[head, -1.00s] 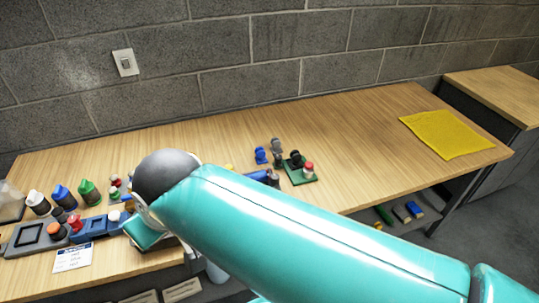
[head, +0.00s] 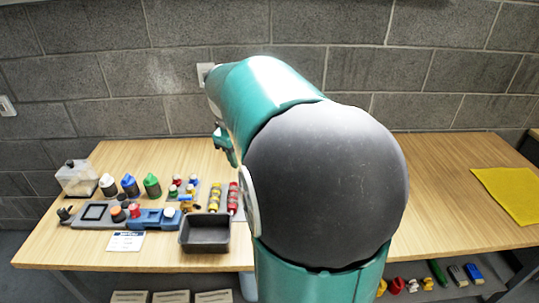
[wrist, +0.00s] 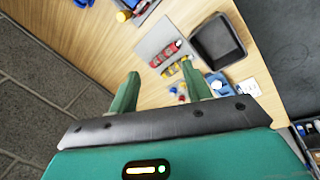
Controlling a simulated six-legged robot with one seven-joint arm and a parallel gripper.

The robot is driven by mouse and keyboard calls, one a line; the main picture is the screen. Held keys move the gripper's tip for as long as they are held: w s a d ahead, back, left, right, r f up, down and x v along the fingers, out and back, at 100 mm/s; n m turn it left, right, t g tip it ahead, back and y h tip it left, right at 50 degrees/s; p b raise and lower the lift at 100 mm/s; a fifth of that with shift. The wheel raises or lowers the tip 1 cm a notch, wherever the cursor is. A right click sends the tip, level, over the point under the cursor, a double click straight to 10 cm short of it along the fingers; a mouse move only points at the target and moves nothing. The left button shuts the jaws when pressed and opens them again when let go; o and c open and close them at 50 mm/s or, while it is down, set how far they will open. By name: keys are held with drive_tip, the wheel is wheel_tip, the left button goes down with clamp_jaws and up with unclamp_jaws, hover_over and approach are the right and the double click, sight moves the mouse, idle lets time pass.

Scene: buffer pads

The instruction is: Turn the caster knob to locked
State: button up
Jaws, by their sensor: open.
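I cannot tell which part is the caster knob. A blue fixture (head: 150,221) on the left part of the bench carries a red knob (head: 134,211) and a white round knob (head: 170,212). The blue fixture also shows in the wrist view (wrist: 219,84), partly behind a finger. My gripper (wrist: 160,88) is open and empty, its two green fingers apart above the bench. In the head view my gripper (head: 225,146) shows small beside my arm, beyond the small parts; its fingertips are hard to make out.
A black tray (head: 205,246) stands at the bench's front edge beside the blue fixture. Several bottles (head: 130,185) and a clear container (head: 76,178) stand at the left. A yellow cloth (head: 512,194) lies at the right. My arm hides the bench's middle.

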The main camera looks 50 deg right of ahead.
drive_tip(key=s+d+f+y, duration=0.1)
drive_tip(key=s+d+f, duration=0.3)
drive_tip(key=d, duration=0.7)
drive_tip(key=s+d+f+n+g+y, duration=0.1)
drive_tip(key=s+d+f, duration=0.4)
drive_tip(key=d, duration=0.5)
drive_tip(key=s+d+f+y, duration=0.1)
drive_tip(key=s+d+f, duration=0.3)
drive_tip(key=d, duration=0.7)
wheel_tip(320, 180, down, 13)
drive_tip(key=shift+w+f, duration=0.1)
drive_tip(key=shift+f, duration=0.1)
drive_tip(key=shift+c, duration=0.2)
drive_tip(key=c, duration=1)
